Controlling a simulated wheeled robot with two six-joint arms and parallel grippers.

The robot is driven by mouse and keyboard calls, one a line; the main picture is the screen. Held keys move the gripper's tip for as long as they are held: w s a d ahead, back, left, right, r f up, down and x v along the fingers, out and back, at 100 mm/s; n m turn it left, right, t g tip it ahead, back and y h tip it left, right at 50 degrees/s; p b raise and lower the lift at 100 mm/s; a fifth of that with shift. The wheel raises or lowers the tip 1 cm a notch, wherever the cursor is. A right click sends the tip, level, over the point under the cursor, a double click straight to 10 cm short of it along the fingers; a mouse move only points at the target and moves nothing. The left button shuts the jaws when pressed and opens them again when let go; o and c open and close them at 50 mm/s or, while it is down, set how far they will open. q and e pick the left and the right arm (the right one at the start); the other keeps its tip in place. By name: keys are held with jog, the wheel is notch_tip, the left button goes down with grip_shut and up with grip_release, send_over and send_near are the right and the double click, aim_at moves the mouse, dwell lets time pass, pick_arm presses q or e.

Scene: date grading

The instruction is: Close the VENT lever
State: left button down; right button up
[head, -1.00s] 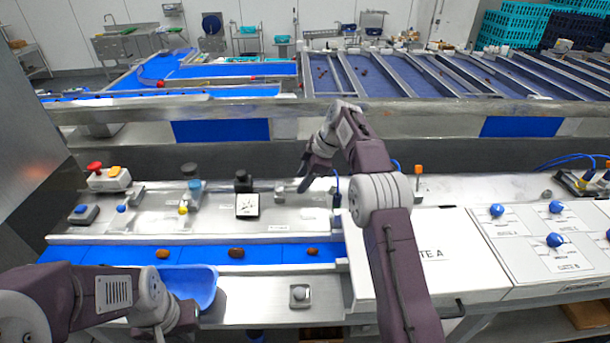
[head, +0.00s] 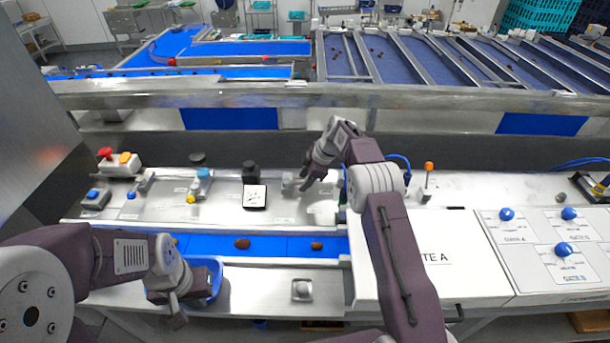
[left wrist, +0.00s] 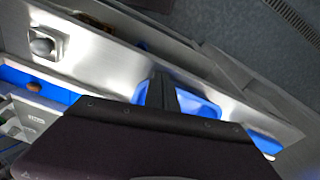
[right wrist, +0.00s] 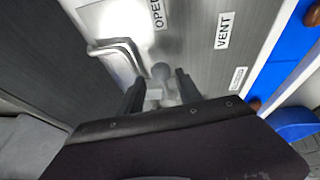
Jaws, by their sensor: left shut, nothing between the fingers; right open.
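The VENT lever shows in the right wrist view as a grey round knob (right wrist: 160,72) on a metal stem, beside the VENT label (right wrist: 223,30) and the OPEN label (right wrist: 158,14). My right gripper (right wrist: 158,88) is open, with its fingers on either side of the knob's stem; contact cannot be told. In the head view my right gripper (head: 304,184) is low over the steel panel, at a small metal fitting (head: 288,183), and partly hides the lever. My left gripper (head: 176,308) is shut and empty by the blue tray (head: 215,290); it also shows in the left wrist view (left wrist: 162,82).
A bent metal handle (right wrist: 128,48) stands close left of the knob. A black device with a white dial (head: 255,196) is left of my right gripper. A blue belt (head: 280,246) with brown dates runs in front. An orange-tipped lever (head: 428,168) stands to the right.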

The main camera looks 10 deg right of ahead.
jog(key=shift+s+a+r, duration=0.15)
jog(key=shift+s+a, duration=0.05)
jog(key=shift+s, duration=0.2)
jog(key=shift+c, duration=1.2)
grip_shut()
jog(key=shift+a, duration=0.15)
